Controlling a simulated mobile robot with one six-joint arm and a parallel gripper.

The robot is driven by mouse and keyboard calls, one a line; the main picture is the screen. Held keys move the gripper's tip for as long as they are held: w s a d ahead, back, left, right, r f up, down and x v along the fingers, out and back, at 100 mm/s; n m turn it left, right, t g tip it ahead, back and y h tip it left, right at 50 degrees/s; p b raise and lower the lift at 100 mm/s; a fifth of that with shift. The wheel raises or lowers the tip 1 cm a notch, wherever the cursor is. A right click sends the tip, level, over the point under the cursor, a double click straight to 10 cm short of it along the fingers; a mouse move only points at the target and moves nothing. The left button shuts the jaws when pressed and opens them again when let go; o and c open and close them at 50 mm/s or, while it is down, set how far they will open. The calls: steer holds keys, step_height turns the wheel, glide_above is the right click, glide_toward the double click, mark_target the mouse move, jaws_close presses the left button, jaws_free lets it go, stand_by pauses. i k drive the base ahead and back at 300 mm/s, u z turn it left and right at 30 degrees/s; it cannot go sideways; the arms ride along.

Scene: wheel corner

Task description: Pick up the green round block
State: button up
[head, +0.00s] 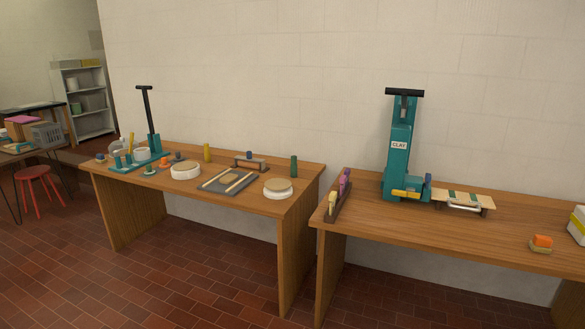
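A dark green upright cylinder (294,166) stands at the back right of the left wooden table, near its right end. It looks like the green round block. It stands apart from the things around it. A similar yellow cylinder (207,152) stands further left along the back of the same table. My gripper is not in view.
The left table (225,210) also holds round white pieces (278,190), a grey board with sticks (229,180), a low wooden stand (249,163) and teal tools. The right table (400,232) bears a teal clay press (399,150). Open brick floor (190,285) lies in front.

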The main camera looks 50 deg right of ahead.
mark_target(294, 166)
steer(key=i, duration=2.2)
steer(key=z, duration=1.35)
steer(key=i, duration=0.6)
steer(key=u, duration=0.2)
